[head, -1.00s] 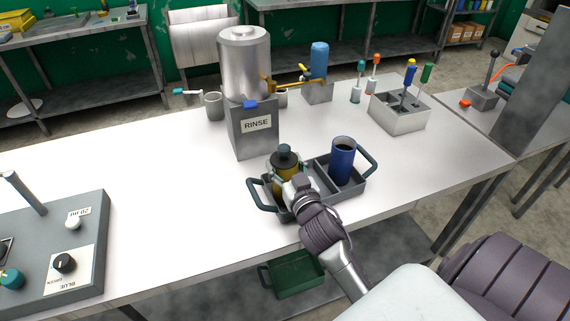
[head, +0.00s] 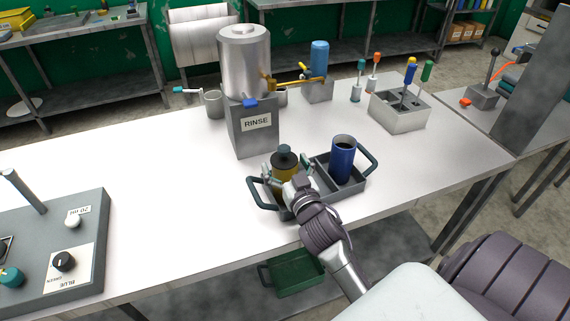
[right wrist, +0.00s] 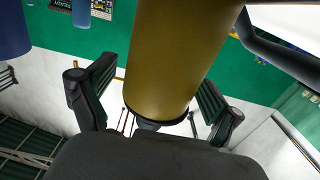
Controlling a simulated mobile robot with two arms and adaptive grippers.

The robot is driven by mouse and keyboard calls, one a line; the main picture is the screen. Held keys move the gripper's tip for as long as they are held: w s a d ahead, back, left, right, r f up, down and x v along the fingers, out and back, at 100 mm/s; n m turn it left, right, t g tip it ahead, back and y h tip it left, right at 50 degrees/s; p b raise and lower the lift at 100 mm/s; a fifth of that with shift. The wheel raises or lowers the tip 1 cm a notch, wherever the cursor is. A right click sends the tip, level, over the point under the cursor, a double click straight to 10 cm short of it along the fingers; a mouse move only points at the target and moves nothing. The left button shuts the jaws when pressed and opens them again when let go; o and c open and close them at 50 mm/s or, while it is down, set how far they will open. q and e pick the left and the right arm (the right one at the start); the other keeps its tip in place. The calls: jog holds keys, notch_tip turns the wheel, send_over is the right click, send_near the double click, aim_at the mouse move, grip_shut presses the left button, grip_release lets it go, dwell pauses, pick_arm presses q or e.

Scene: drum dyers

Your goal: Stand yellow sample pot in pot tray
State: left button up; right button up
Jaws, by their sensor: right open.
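The yellow sample pot (head: 286,172) with a dark cap stands upright in the left compartment of the grey pot tray (head: 322,197). It fills the middle of the right wrist view (right wrist: 180,60). My right gripper (head: 285,170) is open, with one finger on each side of the pot. In the right wrist view both fingers (right wrist: 152,95) look apart from the pot's wall. The pot's base is partly hidden by my gripper and the tray wall. My left gripper is not in view.
A blue pot (head: 342,160) stands in the tray's right compartment. The tray's handles (head: 262,196) rise at both ends. The RINSE stand (head: 254,130) with its metal tank is behind. A grey block (head: 397,113) holds tools farther right.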

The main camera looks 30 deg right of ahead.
jog(key=v, duration=1.2)
